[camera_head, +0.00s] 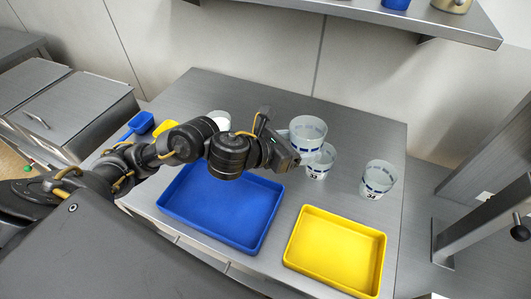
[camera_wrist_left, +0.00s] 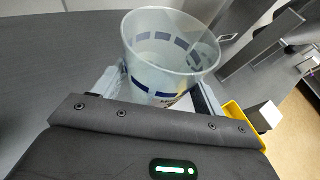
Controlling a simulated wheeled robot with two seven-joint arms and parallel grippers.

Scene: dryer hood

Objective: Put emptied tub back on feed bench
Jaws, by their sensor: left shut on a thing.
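A translucent tub with a band of blue dashes (camera_head: 307,128) is held upright by my left gripper (camera_head: 296,146), above the metal bench (camera_head: 355,130). In the left wrist view the same tub (camera_wrist_left: 168,40) sits between the two fingers and looks empty inside. My left gripper is shut on it. A second tub numbered 32 (camera_head: 319,165) stands just below the held tub in the picture, and a third tub numbered 34 (camera_head: 377,180) stands to its right. Whether the held tub touches the bench cannot be told. My right gripper is in neither view.
A blue tray (camera_head: 225,205) and a yellow tray (camera_head: 335,250) lie at the bench's front, both empty. A white-filled container (camera_head: 219,119), a blue scoop (camera_head: 140,123) and a yellow item (camera_head: 165,128) are at the left. A wall shelf (camera_head: 400,18) overhangs the back. Bench behind the tubs is clear.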

